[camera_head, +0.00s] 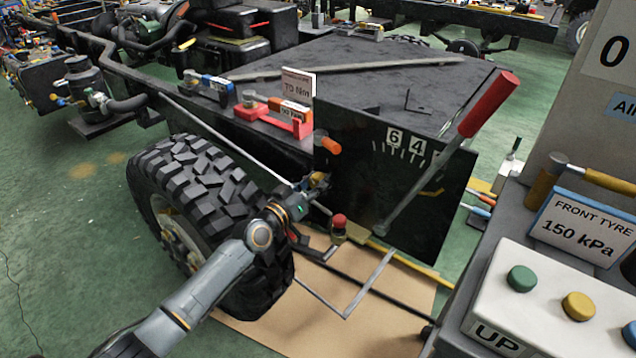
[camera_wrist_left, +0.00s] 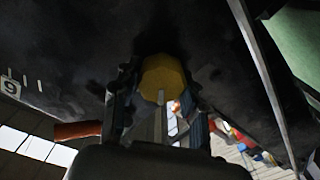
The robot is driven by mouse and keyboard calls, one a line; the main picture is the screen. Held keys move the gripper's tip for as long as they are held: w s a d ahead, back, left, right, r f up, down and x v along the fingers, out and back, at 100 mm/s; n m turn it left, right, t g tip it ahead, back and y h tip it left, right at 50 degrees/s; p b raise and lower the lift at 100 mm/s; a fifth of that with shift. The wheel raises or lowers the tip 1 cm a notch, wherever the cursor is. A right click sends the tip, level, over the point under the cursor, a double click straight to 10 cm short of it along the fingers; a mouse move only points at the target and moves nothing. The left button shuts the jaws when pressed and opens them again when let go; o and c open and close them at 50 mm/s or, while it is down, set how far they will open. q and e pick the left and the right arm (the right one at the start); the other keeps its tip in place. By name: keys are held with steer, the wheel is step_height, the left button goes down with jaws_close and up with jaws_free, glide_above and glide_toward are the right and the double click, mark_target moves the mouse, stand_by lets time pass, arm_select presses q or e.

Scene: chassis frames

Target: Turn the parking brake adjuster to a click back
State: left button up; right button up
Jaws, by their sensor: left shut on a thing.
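My left gripper (camera_head: 317,184) reaches in from the lower left, over the big tyre, to the lower left edge of a black panel (camera_head: 402,205). In the left wrist view its fingers (camera_wrist_left: 160,92) are on either side of a yellow rounded knob (camera_wrist_left: 163,76), apparently the adjuster, and are shut on it. In the head view the knob is mostly hidden by the gripper. The panel carries a scale with white number plates (camera_head: 405,141). A long lever with a red grip (camera_head: 489,103) slants up across the panel. My right gripper is not in view.
A large black tyre (camera_head: 190,185) stands left of the panel. A red-topped knob (camera_head: 339,222) is just below the gripper. A control box with green and yellow buttons (camera_head: 579,305) is at the lower right. Tools lie on the chassis rail.

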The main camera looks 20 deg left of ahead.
arm_select(q)
steer(key=shift+a+n, duration=0.1)
steer(key=shift+n, duration=2.1)
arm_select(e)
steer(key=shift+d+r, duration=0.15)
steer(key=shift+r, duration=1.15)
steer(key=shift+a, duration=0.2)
arm_select(q)
steer(key=o, duration=1.2)
steer(key=shift+c, duration=0.2)
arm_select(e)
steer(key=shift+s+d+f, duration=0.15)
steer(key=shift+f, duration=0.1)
arm_select(q)
steer(key=v, duration=1.2)
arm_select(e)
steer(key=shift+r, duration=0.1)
